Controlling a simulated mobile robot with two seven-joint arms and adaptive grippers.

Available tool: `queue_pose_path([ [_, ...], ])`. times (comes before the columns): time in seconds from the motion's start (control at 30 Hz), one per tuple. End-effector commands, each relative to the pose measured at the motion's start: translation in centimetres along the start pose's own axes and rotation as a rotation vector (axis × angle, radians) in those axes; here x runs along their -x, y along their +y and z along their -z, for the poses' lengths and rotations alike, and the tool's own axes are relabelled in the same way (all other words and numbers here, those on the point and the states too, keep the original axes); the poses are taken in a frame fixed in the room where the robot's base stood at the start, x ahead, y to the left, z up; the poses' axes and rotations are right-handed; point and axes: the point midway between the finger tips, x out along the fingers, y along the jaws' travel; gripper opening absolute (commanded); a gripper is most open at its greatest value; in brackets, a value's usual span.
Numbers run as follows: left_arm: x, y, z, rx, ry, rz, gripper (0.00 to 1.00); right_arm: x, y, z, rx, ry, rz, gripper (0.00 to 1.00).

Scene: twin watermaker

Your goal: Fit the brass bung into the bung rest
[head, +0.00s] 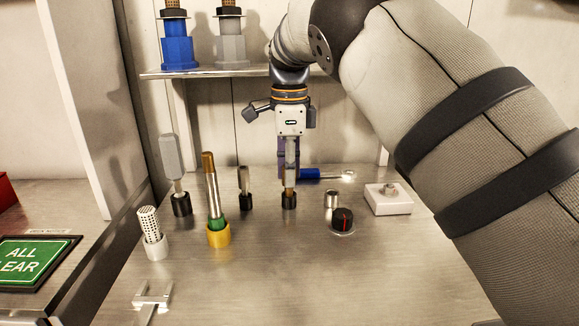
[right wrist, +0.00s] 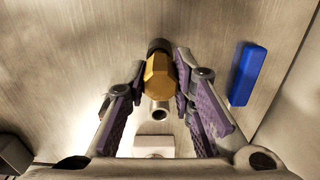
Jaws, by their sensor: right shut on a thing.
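My right gripper (head: 289,178) points straight down over the steel bench, shut on the brass bung. In the right wrist view the bung (right wrist: 160,76) is a gold, faceted piece between the purple-padded fingertips (right wrist: 161,82). In the head view the fingers mostly hide it. A small black cup (head: 289,202), apparently the bung rest, stands directly below the fingertips. A dark round part (right wrist: 158,45) shows partly behind the bung in the right wrist view. The bung's lower end appears at the cup's mouth; I cannot tell how deep it sits. My left gripper is not in view.
A metal cylinder (head: 331,199), black knob (head: 343,219) and white box (head: 388,199) stand to the right. A blue-handled tool (head: 318,174) lies behind. Left are a rod in a yellow cup (head: 218,236) and other holders. The front bench is mostly clear.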

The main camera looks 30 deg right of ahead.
Motion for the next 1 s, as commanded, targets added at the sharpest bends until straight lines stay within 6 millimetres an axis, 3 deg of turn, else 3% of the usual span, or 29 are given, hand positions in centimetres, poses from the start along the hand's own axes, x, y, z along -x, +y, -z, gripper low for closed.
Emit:
queue_pose_path([
  [0.67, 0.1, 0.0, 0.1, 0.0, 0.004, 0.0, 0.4, -1.7, 0.0, 0.0, 0.0, 0.0, 0.0, 0.03],
  [0.7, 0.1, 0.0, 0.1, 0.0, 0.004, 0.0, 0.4, -1.7, 0.0, 0.0, 0.0, 0.0, 0.0, 0.27],
  [0.8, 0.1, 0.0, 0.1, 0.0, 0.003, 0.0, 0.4, -1.7, 0.0, 0.0, 0.0, 0.0, 0.0, 0.46],
  [1.0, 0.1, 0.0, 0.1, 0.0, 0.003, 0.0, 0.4, -1.7, 0.0, 0.0, 0.0, 0.0, 0.0, 0.46],
])
